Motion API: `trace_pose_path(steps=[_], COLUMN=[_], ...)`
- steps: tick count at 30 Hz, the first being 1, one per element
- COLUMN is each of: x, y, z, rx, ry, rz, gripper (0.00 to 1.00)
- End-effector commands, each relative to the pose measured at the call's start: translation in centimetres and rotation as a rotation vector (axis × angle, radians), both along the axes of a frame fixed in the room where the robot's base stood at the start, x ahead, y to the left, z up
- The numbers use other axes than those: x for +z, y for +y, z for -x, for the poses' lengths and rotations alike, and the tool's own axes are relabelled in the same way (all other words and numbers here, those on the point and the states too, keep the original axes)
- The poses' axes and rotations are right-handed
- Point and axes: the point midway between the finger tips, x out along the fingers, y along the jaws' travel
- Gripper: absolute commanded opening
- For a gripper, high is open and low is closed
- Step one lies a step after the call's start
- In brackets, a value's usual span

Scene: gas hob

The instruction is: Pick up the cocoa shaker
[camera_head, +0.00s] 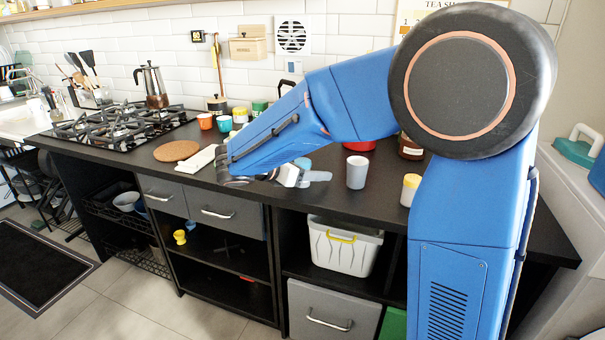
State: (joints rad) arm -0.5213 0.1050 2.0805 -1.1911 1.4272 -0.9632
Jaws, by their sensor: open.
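My gripper (318,177) is low over the black counter (340,200), left of a plain pale grey cup (357,172) and apart from it. It is open and appears empty. A small pale jar with a yellow top (410,189) stands upright near the counter's front, right of the cup. A brown jar with a pale label (410,148) stands behind it, partly hidden by my arm. No label is readable, so I cannot tell which of these is the cocoa shaker. A light blue item (303,163) sits just behind my gripper, partly hidden.
A gas hob (120,127) with a moka pot (152,87) is at the left. A round cork mat (177,151) and a white board (197,160) lie on the counter. Small orange (205,121) and teal (224,123) cups stand behind. My blue arm hides part of the counter's back.

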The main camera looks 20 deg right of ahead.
Motion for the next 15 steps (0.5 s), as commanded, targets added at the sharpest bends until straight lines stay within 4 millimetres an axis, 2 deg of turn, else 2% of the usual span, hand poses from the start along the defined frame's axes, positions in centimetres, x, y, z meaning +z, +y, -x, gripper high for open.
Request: trace_pose_path(steps=[3,4,9,15], x=[0.00,0.00,-0.01,0.00], y=[0.04,0.04,0.06,0.06], z=[0.01,0.01,0.01,0.02], rx=[0.000,0.000,0.000,0.000], ry=[0.000,0.000,0.000,0.000], rz=[0.000,0.000,0.000,0.000], gripper=[0.57,0.52,0.12,0.12])
